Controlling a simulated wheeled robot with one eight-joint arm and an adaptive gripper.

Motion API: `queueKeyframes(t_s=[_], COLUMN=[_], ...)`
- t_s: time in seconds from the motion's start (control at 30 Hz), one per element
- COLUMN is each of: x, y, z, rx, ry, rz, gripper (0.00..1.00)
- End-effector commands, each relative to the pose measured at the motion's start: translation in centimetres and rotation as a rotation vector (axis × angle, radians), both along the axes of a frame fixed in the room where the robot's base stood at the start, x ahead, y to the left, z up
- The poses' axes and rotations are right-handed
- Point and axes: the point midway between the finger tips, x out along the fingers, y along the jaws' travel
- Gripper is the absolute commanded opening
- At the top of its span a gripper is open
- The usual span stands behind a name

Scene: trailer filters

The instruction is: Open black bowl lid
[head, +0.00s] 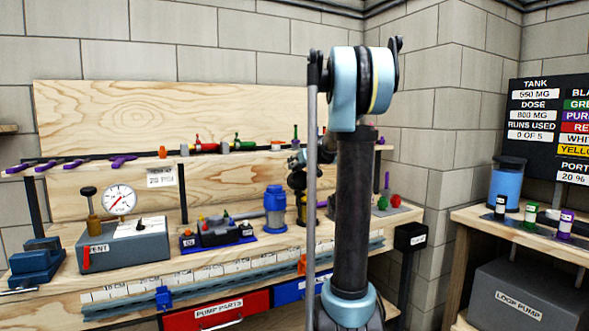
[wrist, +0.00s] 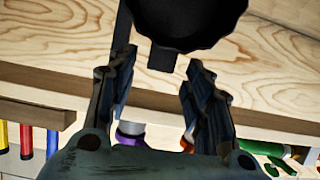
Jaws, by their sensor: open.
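In the wrist view, a dark round part (wrist: 185,22) with a ridged edge fills the top of the picture, likely the black bowl or its lid; I cannot tell which. A short dark tab (wrist: 162,57) hangs from it towards the space between my fingers. My gripper (wrist: 160,72) is open, one finger on each side of this tab, with nothing held. I cannot tell whether either finger touches it. In the head view my own arm stands in front, and the gripper and the black bowl cannot be made out clearly behind it.
The wooden bench carries a grey gauge box (head: 125,243), a small pump part (head: 217,234) on a blue mat, and a blue canister (head: 275,209). A shelf (head: 75,163) with small coloured fittings runs behind. A side table (head: 470,214) stands right with vials and a blue container.

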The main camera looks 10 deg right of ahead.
Motion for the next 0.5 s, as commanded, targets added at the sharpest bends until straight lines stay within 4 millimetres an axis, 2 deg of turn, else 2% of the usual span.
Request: queueKeyframes(t_s=[0.2,0.5], x=[2.1,3.1], y=[0.7,1.0], z=[-1.0,-1.4], rx=[-0.001,-0.001], ry=[0.001,0.000], rz=[0.001,0.001], gripper=[0.47,0.47])
